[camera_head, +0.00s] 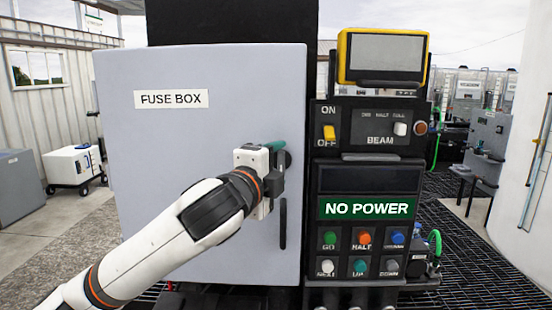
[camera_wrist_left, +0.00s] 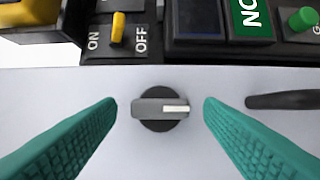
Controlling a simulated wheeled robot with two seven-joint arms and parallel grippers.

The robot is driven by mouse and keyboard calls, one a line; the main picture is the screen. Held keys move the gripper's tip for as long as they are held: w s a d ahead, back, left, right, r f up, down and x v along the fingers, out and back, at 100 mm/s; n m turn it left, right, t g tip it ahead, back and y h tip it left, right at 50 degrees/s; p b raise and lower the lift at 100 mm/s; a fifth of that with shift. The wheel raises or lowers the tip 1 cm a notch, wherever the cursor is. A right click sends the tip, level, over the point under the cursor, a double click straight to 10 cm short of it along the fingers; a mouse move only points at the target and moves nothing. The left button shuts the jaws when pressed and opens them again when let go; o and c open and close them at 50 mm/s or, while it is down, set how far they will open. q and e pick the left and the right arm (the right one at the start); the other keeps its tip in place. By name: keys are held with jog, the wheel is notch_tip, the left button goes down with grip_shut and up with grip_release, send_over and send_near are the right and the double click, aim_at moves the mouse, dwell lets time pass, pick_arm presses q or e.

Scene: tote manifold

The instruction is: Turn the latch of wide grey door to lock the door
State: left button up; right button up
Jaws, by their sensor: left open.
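The wide grey door (camera_head: 200,100) labelled "FUSE BOX" stands closed, or nearly so, beside the control panel. Its latch is a round black knob with a grey bar handle and a white mark (camera_wrist_left: 160,110), seen in the left wrist view. In the head view the latch is mostly hidden behind my left gripper (camera_head: 278,158). In the left wrist view the teal fingers of my left gripper (camera_wrist_left: 160,116) are open, one on each side of the latch and apart from it. The bar lies along the line between the fingers. My right gripper is not in view.
A black door handle (camera_head: 283,224) sits below the latch. The control panel right of the door has a yellow ON/OFF switch (camera_head: 329,133), a "NO POWER" display (camera_head: 367,208) and several coloured buttons. A white wheeled unit (camera_head: 74,166) stands far left.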

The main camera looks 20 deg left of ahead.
pick_arm(q)
jog(key=shift+w, duration=0.2)
jog(key=c, duration=1)
jog(key=shift+f, duration=0.1)
